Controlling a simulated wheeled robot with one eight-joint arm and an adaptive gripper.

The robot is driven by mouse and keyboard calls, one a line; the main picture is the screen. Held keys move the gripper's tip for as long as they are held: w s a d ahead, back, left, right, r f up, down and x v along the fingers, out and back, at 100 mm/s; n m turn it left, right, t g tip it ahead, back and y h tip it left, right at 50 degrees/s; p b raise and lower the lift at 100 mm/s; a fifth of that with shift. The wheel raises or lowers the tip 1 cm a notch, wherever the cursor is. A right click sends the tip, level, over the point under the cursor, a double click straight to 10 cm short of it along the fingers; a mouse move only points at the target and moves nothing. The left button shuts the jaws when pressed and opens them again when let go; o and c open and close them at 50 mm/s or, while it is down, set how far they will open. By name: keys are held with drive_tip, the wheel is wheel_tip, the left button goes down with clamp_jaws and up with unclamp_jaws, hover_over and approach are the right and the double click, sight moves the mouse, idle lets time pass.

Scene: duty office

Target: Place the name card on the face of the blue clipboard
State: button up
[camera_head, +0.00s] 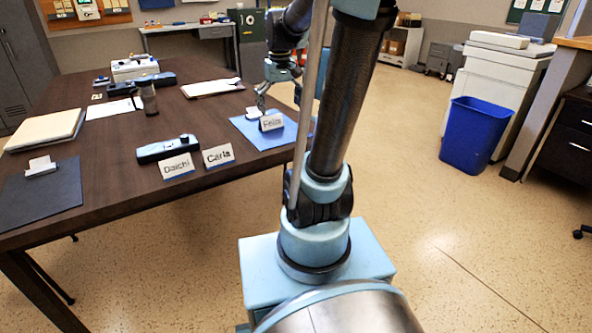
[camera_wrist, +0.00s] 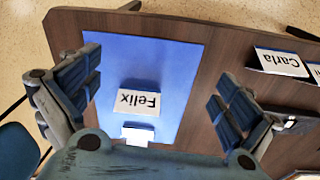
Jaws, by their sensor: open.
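The blue clipboard (camera_head: 281,134) lies flat at the right end of the dark table, and fills the middle of the wrist view (camera_wrist: 182,62). The "Felix" name card (camera_head: 271,123) stands on the clipboard's face near its clip, and shows upside down in the wrist view (camera_wrist: 138,99). The white clip (camera_wrist: 138,133) is close beside the card. My gripper (camera_wrist: 158,88) is above the clipboard with its fingers spread wide on either side of the card, touching neither.
"Carla" (camera_head: 218,156) and "Daichi" (camera_head: 177,167) cards stand near the table's front edge, beside a dark device (camera_head: 168,148). A blue bin (camera_head: 474,134) stands on open floor.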

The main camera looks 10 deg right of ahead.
drive_tip(key=s+f+m, duration=0.1)
drive_tip(key=s+f, duration=0.5)
drive_tip(key=s, duration=0.4)
drive_tip(key=s+f+m+t, duration=0.1)
drive_tip(key=s+f, duration=0.6)
drive_tip(key=s, duration=0.2)
drive_tip(key=shift+s+d+f, duration=0.15)
drive_tip(key=shift+s+d, duration=0.2)
drive_tip(key=shift+s, duration=0.05)
